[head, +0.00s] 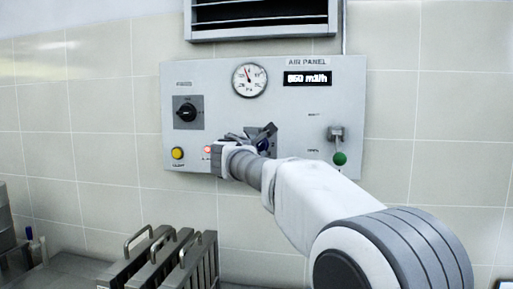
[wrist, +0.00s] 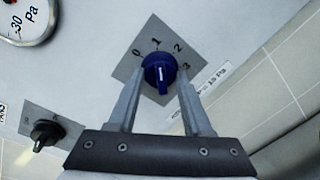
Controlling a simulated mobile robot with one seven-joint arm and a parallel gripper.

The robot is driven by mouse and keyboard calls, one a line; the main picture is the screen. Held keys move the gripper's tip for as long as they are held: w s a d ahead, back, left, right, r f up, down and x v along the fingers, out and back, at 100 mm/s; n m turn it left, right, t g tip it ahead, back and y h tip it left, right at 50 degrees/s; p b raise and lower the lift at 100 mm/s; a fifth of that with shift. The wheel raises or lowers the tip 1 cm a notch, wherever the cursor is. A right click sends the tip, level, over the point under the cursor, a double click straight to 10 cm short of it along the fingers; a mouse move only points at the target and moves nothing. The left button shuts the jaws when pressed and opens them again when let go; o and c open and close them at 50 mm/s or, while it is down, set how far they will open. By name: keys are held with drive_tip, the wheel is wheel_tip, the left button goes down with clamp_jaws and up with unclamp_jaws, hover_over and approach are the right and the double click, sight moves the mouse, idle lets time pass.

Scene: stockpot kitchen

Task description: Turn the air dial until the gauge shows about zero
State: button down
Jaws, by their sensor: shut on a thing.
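The air panel (head: 225,110) is a light grey plate on the tiled wall. The round gauge (head: 249,80) sits at its upper middle, its needle tilted a little left of straight up. Part of the gauge (wrist: 25,18) shows in the wrist view, marked 30 and Pa. In the head view my gripper (head: 254,140) covers most of the dial.
A black rotary knob (head: 187,112) and a yellow button (head: 177,153) are on the panel's left. A red light (head: 207,149) glows beside my gripper. A display (head: 307,78) seems to read 850 m3/h. Metal racks (head: 165,262) stand below.

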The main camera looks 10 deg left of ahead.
drive_tip(key=shift+c, duration=1.6)
unclamp_jaws()
drive_tip(key=s+b, duration=0.3)
drive_tip(key=s, duration=1.4)
drive_tip(key=shift+s+r, duration=0.2)
drive_tip(key=shift+r, duration=0.2)
drive_tip(key=shift+d, duration=0.1)
